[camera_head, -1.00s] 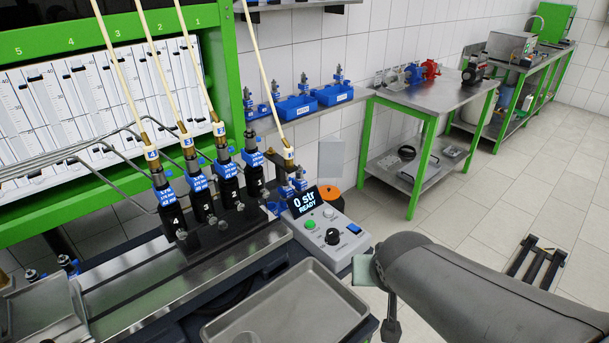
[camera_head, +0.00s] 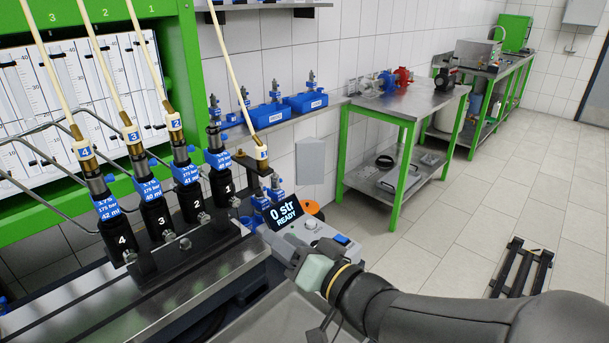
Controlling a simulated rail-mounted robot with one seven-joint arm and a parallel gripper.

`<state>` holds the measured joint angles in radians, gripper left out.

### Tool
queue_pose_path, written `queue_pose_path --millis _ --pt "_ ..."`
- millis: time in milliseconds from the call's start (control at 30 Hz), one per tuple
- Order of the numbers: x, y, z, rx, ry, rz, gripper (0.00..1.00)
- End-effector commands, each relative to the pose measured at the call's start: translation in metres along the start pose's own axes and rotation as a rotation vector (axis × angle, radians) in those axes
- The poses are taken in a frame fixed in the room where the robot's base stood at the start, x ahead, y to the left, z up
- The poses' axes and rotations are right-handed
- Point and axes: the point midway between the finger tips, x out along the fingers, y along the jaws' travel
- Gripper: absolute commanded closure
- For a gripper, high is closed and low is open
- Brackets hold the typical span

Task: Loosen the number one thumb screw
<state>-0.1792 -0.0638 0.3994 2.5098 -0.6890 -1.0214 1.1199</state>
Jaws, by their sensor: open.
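Holder one (camera_head: 225,184) is the rightmost. A small dark knob (camera_head: 235,202) at its foot on the right appears to be the number one thumb screw; it is small and partly unclear. My gripper (camera_head: 303,258) is in front of the control box, to the right of and apart from that knob. Its fingers are mostly hidden or blend with the box, and nothing is seen held in it.
The control box display (camera_head: 284,214) reads "0 str READY"; my gripper covers part of the box. A metal tray (camera_head: 262,322) lies in front, partly under my arm. A tube (camera_head: 239,80) reaches down to a bracket right of holder one. A side table (camera_head: 405,108) stands behind.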

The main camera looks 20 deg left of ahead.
Motion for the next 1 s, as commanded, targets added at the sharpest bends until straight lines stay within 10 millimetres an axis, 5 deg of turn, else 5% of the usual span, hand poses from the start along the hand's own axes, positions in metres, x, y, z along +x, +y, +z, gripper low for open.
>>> queue_pose_path --millis 567,1000 --pt "0.028 -0.004 -0.005 0.003 -0.002 0.010 0.59" --pt "0.119 0.000 -0.002 -0.002 0.003 0.008 0.59"
